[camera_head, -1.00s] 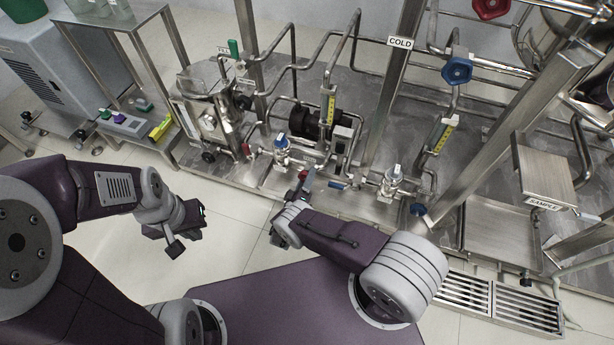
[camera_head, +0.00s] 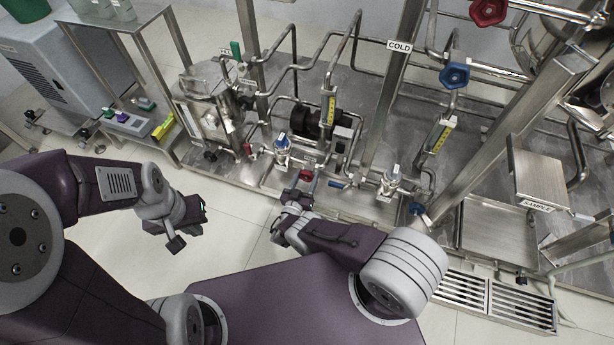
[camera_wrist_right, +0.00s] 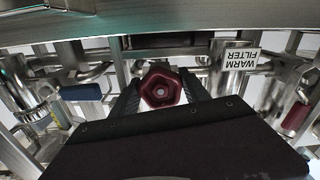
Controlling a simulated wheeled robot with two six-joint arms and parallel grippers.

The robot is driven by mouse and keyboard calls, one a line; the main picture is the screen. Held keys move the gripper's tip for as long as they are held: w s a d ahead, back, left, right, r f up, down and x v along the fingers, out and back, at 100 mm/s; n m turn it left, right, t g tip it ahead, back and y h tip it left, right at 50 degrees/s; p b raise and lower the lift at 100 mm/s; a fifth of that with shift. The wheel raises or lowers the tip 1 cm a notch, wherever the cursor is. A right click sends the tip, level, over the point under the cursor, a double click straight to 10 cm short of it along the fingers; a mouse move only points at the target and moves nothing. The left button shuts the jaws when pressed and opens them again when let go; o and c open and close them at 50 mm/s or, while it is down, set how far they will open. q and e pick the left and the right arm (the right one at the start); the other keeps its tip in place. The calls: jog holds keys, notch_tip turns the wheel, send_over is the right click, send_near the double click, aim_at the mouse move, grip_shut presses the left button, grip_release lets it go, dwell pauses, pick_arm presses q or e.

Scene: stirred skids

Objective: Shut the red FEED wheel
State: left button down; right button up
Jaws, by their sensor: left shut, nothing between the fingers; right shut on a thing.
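A small red wheel (camera_head: 306,175) sits low at the front of the pipe skid, in front of my right arm. It also shows in the right wrist view as a dark red, lobed wheel (camera_wrist_right: 161,88) facing the camera. My right gripper (camera_head: 298,193) is shut on this wheel, one finger on each side. No FEED label can be read on it in these frames. My left gripper (camera_head: 185,224) is shut and empty above the floor, well left of the skid.
A label reading WARM FILTER (camera_wrist_right: 241,57) hangs near the held wheel. A blue handle (camera_wrist_right: 82,92) and another red handle (camera_wrist_right: 295,117) flank it. A larger red wheel (camera_head: 488,10) and a blue wheel (camera_head: 455,75) sit higher right. Floor around my left gripper is clear.

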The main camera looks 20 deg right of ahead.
jog(key=shift+m, duration=1.1)
jog(key=o, duration=1.4)
jog(key=shift+c, duration=0.2)
jog(key=shift+a, duration=0.1)
